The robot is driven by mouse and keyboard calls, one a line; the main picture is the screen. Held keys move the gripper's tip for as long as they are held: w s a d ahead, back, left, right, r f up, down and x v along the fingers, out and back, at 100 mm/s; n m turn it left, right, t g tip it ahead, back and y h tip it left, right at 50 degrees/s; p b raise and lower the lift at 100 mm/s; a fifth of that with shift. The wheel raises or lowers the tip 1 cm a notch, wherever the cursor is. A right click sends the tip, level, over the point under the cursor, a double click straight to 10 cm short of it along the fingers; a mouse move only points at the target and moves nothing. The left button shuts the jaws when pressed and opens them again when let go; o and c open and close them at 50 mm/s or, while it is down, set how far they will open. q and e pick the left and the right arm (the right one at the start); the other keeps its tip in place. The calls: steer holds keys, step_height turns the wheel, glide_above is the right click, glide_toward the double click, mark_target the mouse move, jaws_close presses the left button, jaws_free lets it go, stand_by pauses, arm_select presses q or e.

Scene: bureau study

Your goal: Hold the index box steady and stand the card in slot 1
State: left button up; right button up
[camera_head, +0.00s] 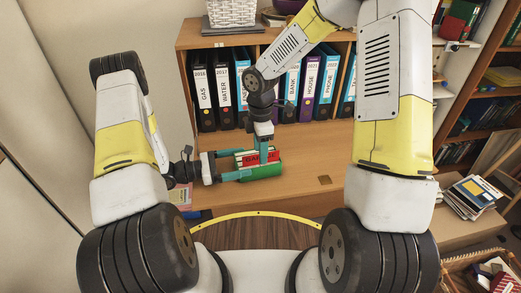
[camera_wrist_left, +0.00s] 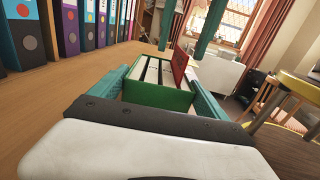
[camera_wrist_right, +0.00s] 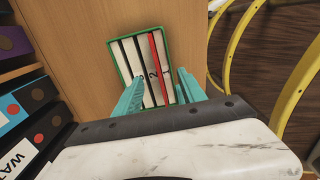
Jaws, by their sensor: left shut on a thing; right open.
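The green index box (camera_head: 262,171) sits on the desk, with pale dividers and dark slots in its top. My left gripper (camera_head: 232,166) is shut on it, one finger along each side; the left wrist view shows its green end wall (camera_wrist_left: 158,95) between the fingers. The red card (camera_wrist_right: 158,52) stands up in the rightmost slot in the right wrist view, beside the printed numbers. It rises above the rim in the left wrist view (camera_wrist_left: 180,64). My right gripper (camera_wrist_right: 160,92) is open above the box, its fingers apart and clear of the card. The card's lower edge is hidden.
A row of labelled binders (camera_head: 225,88) stands in the shelf behind the box. A stack of papers or magazines (camera_head: 473,192) lies at the right. The desk top (camera_head: 310,160) right of the box is clear.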

steer(key=shift+r, duration=0.15)
steer(key=shift+r, duration=3.9)
arm_select(q)
steer(key=o, duration=1.9)
